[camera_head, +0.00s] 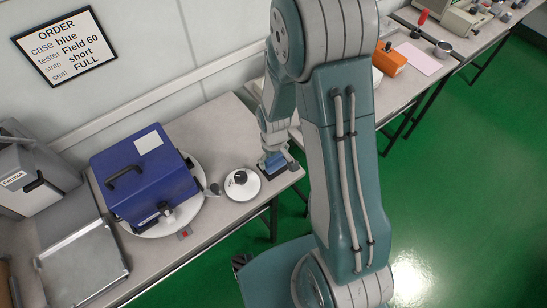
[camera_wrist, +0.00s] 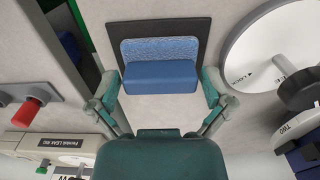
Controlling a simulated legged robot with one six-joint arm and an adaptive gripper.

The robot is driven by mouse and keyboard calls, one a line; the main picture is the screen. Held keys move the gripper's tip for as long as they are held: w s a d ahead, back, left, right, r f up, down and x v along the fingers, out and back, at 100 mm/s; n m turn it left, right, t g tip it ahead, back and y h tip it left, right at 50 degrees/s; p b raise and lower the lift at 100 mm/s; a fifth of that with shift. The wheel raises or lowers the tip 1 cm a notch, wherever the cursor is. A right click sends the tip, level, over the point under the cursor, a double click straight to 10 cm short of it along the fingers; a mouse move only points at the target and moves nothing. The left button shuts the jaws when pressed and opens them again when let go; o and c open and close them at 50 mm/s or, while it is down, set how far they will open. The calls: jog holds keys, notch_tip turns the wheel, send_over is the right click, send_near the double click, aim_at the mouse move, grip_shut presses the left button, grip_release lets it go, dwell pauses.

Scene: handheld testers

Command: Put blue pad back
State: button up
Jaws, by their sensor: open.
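The blue pad (camera_wrist: 160,76) lies on a dark grey rectangular base (camera_wrist: 122,33) in the wrist view, with a textured lighter face and a smooth block-like edge. My gripper (camera_wrist: 160,90) is open, with one finger to each side of the pad. Small gaps seem to show between fingers and pad; contact cannot be told for certain. In the head view, the pad (camera_head: 275,163) shows partly under my gripper (camera_head: 272,155), close to the bench's right end.
A white disc with a black knob (camera_head: 240,180) stands just left of the pad. A blue case (camera_head: 150,175) sits on a round white plate, with a metal tray (camera_head: 85,275) farther left. An order sign (camera_head: 65,45) hangs on the wall. Another bench stands right.

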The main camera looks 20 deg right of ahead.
jog(key=shift+r, duration=0.1)
jog(key=s+r+m+t, duration=0.1)
jog(key=s+r, duration=0.1)
jog(key=r, duration=0.9)
jog(key=s+r+t, duration=0.1)
jog(key=s+r, duration=0.1)
jog(key=r, duration=1)
jog(key=s+r+m+t, duration=0.2)
jog(key=s+r+t, duration=0.1)
jog(key=s+r, duration=0.5)
jog(key=shift+s+r+m+t, duration=0.3)
jog(key=shift+s, duration=0.85)
jog(key=shift+a, duration=0.1)
